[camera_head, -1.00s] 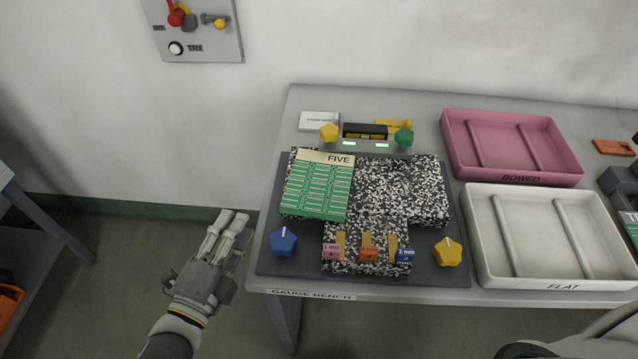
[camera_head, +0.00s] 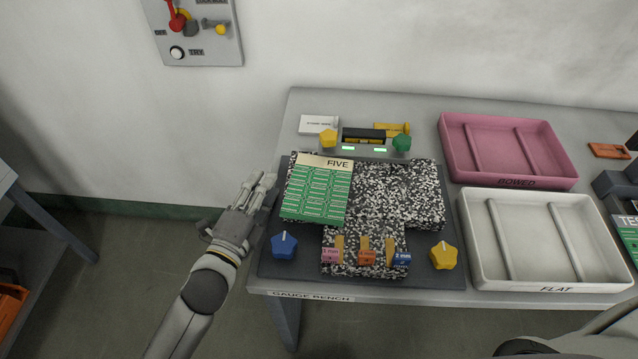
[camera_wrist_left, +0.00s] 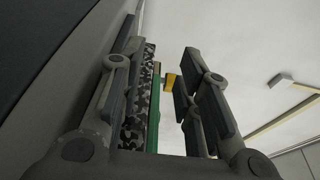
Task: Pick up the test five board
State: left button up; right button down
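The test five board (camera_head: 318,192) is a green panel with a cream strip marked FIVE. It lies on the left part of the speckled black-and-white block (camera_head: 395,205) on the gauge bench. My left gripper (camera_head: 265,185) is just left of the board, near the block's left edge. In the left wrist view my left gripper (camera_wrist_left: 160,85) has its fingers spread, and the board's green edge (camera_wrist_left: 154,115) shows between them beside the speckled block (camera_wrist_left: 141,100). I see no clear contact with the board. My right gripper is not in view.
Blue (camera_head: 284,245) and yellow (camera_head: 444,255) knobs flank the block's front, with small mm gauges (camera_head: 367,250) between. A pink BOWED tray (camera_head: 458,150) and a white FLAT tray (camera_head: 480,275) stand to the right. A switch panel (camera_head: 225,50) hangs on the wall.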

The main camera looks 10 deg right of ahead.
pick_arm(q)
jog(key=shift+w+d, duration=0.15)
grip_shut()
dwell(0.4)
